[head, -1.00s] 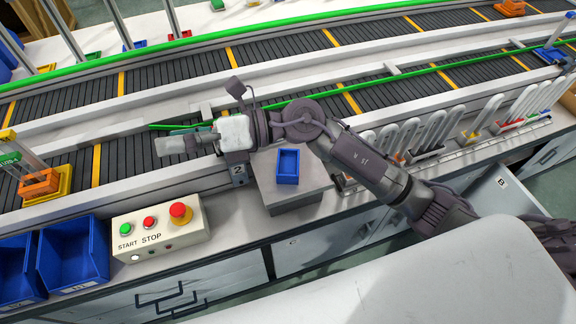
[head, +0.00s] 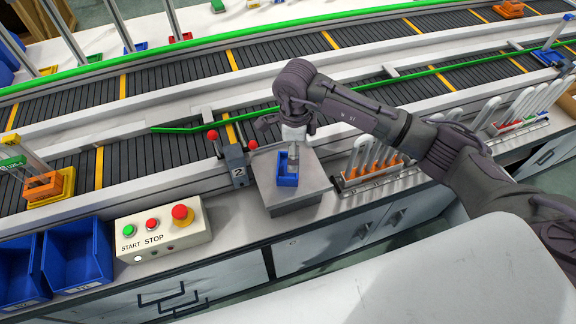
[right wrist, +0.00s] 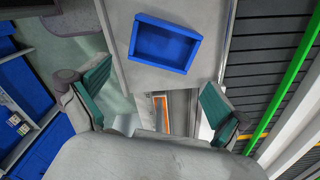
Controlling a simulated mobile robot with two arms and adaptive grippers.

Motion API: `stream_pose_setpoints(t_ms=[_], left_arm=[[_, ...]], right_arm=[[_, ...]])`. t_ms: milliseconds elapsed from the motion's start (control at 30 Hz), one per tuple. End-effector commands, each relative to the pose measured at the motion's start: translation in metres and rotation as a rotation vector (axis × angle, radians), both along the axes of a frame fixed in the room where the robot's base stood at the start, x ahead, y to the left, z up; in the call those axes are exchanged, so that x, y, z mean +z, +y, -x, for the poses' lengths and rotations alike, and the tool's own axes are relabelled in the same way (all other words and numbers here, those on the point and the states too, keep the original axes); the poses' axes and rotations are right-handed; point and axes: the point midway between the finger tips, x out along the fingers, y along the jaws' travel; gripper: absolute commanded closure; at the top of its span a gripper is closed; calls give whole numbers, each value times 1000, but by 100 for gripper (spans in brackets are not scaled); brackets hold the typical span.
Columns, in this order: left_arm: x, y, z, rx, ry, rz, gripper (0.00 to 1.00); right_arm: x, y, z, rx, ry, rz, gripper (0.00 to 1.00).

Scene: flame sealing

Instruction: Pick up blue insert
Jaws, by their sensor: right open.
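The blue insert (head: 287,181) is a small open rectangular blue tray resting on a grey block (head: 315,182) beside the conveyor. My right gripper (head: 292,158) points down above the insert and hides part of it. In the right wrist view the insert (right wrist: 166,46) lies ahead of my right gripper (right wrist: 156,82). Its green-padded fingers are spread wide, with nothing between them. My left gripper is not in view.
A post marked 2 (head: 237,166) with red knobs stands left of the block. A start/stop box (head: 160,230) and blue bins (head: 75,252) are further left. A rack of upright holders (head: 375,160) stands to the right, with the conveyor behind.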

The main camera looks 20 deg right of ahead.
Motion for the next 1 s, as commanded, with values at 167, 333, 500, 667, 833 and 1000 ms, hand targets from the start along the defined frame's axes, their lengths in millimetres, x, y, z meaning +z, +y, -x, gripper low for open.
stream_pose_setpoints(t_ms=[167,333,500,667,833,1000], left_arm=[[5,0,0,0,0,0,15],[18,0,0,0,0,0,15],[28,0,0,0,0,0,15],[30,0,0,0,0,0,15],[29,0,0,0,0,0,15],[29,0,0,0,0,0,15]], right_arm=[[-15,1,0,2,1,-1,0],[-30,5,0,1,6,-2,0],[-56,8,-3,0,4,-3,0],[-68,7,-4,2,0,-2,0],[-68,7,-4,2,-1,-2,0],[-68,7,-4,2,-1,-2,25]])
